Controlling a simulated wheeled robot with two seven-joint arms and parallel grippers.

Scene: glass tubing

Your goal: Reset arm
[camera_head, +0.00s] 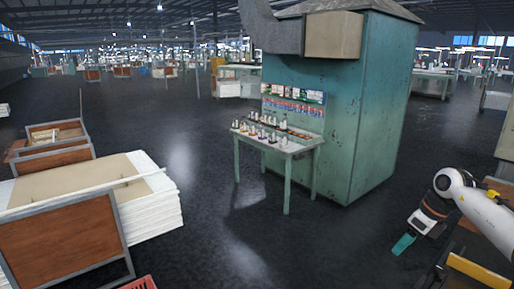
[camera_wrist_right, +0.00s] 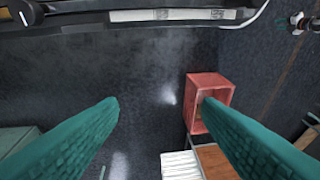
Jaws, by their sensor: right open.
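My right arm comes in at the lower right of the head view. Its gripper (camera_head: 404,244) has teal fingers and points down over the dark floor. In the right wrist view the two fingers of the right gripper (camera_wrist_right: 158,104) are wide apart, with nothing between them but floor. My left gripper shows in neither view.
A green table (camera_head: 275,144) with small bottles stands by a large green cabinet (camera_head: 365,110). A stack of white sheets (camera_head: 155,215) and a wooden-sided cart (camera_head: 60,245) are at the left. A red crate (camera_wrist_right: 209,78) lies below. The middle floor is free.

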